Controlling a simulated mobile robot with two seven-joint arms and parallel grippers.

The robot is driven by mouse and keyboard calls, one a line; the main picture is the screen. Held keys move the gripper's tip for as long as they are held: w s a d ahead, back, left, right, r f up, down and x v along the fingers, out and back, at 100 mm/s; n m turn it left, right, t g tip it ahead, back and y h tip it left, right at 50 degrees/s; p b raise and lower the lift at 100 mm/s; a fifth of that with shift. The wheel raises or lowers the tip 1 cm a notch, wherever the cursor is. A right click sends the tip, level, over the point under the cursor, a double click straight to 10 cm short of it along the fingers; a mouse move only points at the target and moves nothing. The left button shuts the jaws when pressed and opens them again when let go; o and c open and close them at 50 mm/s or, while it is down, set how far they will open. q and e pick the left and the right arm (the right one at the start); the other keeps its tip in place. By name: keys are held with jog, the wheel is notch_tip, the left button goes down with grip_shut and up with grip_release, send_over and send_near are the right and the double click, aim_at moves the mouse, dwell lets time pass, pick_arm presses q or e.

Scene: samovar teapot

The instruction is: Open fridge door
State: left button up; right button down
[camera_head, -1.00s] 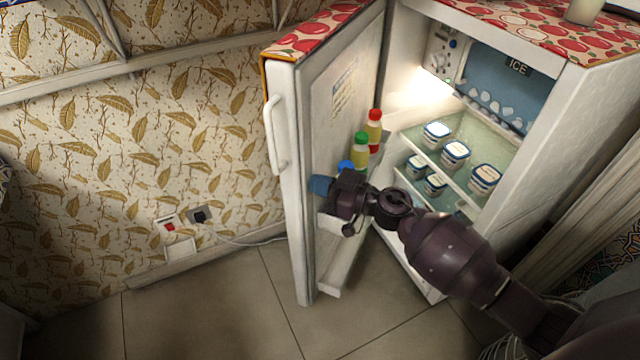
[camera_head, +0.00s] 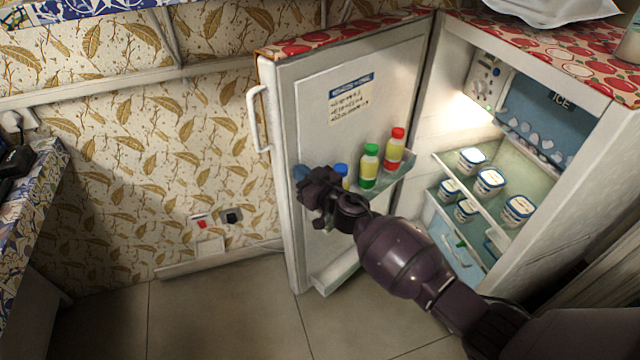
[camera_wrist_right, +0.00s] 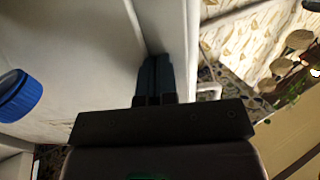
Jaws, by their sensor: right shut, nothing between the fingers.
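The fridge door (camera_head: 315,130) stands wide open, swung out to the left, with its inner face and shelves in view. Its white handle (camera_head: 256,118) is on the outer left edge. The fridge body (camera_head: 545,190) is on the right with its inside lit. My right gripper (camera_head: 301,174) is at the inner face of the door near its free edge, beside the bottles. In the right wrist view the blue fingers (camera_wrist_right: 154,76) are shut, empty, and lie against the door's inner edge; I cannot tell how firmly they touch. My left gripper is not in view.
The door shelf holds bottles with red (camera_head: 394,148), green (camera_head: 369,165) and blue (camera_head: 342,174) caps. Several white tubs (camera_head: 490,181) stand on the fridge shelves. A patterned counter (camera_head: 30,190) is at far left. The tiled floor (camera_head: 210,315) before the door is clear.

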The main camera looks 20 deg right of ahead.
pick_arm(q)
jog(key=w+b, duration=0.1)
jog(key=b, duration=0.1)
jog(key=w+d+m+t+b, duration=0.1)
jog(key=b, duration=0.2)
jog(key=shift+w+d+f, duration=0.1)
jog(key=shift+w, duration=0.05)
pick_arm(e)
jog(key=w+a+m+h, duration=0.1)
jog(key=w+a+h, duration=0.1)
jog(key=w, duration=0.4)
jog(key=w+a+m+t+h, duration=0.1)
jog(key=w+a+m+h, duration=0.1)
jog(key=w, duration=0.4)
jog(key=shift+w+a+t+h, duration=0.3)
jog(key=shift+w, duration=0.05)
jog(key=shift+f, duration=0.1)
jog(key=shift+s, duration=0.1)
